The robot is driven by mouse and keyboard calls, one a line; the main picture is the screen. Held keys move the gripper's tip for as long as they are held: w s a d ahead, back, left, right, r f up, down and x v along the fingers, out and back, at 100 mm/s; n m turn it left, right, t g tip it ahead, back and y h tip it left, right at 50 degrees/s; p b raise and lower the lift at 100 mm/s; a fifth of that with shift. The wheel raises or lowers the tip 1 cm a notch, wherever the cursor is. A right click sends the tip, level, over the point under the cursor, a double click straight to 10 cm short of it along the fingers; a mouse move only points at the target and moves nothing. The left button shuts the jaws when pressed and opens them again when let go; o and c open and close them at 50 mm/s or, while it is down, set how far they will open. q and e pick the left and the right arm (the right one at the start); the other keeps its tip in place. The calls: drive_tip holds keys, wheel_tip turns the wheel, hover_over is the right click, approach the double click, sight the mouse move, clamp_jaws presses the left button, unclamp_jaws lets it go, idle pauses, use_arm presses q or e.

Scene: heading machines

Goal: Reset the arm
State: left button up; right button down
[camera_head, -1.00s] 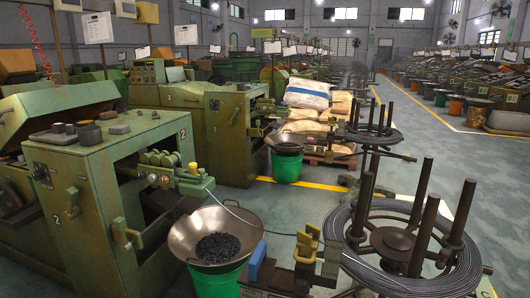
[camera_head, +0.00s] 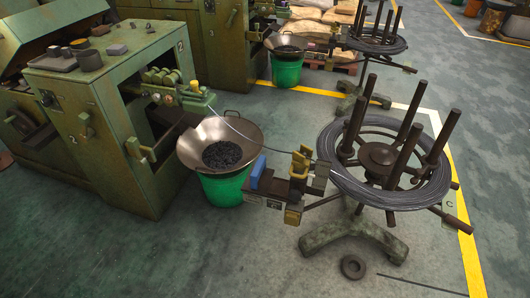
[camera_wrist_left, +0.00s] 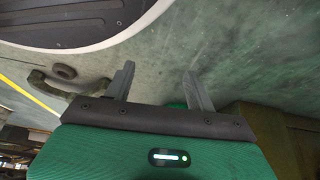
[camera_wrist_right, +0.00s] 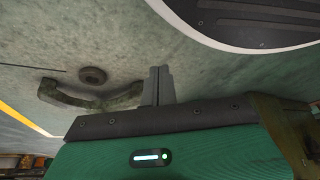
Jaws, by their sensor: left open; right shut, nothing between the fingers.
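My left gripper (camera_wrist_left: 157,88) shows in the left wrist view with its two grey fingers apart and nothing between them. My right gripper (camera_wrist_right: 158,72) shows in the right wrist view with its fingers together and empty. Both point over the grey-green floor, apart from any object. Neither arm shows in the head view.
A green heading machine (camera_head: 105,115) stands at the left. A metal bowl of dark parts sits on a green bucket (camera_head: 222,190). A wire coil stand (camera_head: 375,230) is at the right. A dark ring (camera_head: 353,267) and thin rod (camera_head: 420,285) lie on otherwise open floor.

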use_arm(q)
drive_tip(key=s+a+f+g+p, duration=0.1)
drive_tip(key=s+a+p, duration=0.1)
drive_tip(key=s, duration=0.3)
drive_tip(key=s+a+f+g+y+p, duration=0.1)
drive_tip(key=s+a+p, duration=0.1)
drive_tip(key=s, duration=0.3)
drive_tip(key=s+a+f+g+p, duration=0.1)
drive_tip(key=s+a+p, duration=0.2)
drive_tip(key=s, duration=0.3)
drive_tip(key=shift+g+p, duration=0.3)
drive_tip(key=shift+p, duration=0.25)
use_arm(e)
drive_tip(key=s+d+f+g, duration=0.1)
drive_tip(key=s+d, duration=0.2)
drive_tip(key=s, duration=0.5)
drive_tip(key=s+d+f+g+h, duration=0.1)
drive_tip(key=s+d, duration=0.3)
drive_tip(key=s, duration=0.4)
drive_tip(key=shift+f+g, duration=0.5)
drive_tip(key=shift+g, duration=0.2)
